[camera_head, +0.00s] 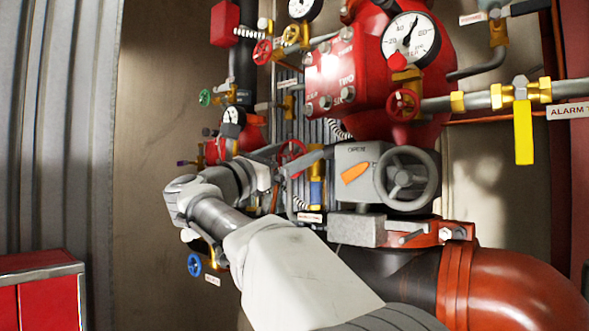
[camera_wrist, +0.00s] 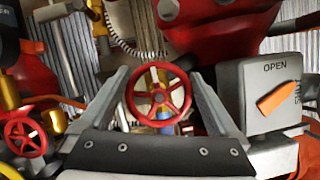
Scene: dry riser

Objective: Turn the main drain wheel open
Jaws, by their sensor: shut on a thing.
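A red five-spoke handwheel (camera_wrist: 159,92) faces me in the middle of the wrist view, between the two grey fingers of my gripper (camera_wrist: 160,78). The fingers are shut on its rim, one on each side. In the head view the same red wheel (camera_head: 292,153) is partly hidden by my gripper (camera_head: 296,160), which reaches in from the left. A brass and blue valve body shows just behind and below it. I cannot read a label that names this wheel as the main drain.
A grey valve box (camera_head: 357,168) with an orange pointer and a large grey handwheel (camera_head: 407,178) sits close on the right. A second red wheel (camera_wrist: 25,138) is close on the left in the wrist view. A thick red pipe (camera_head: 510,290) runs below right. A red cabinet (camera_head: 40,290) stands lower left.

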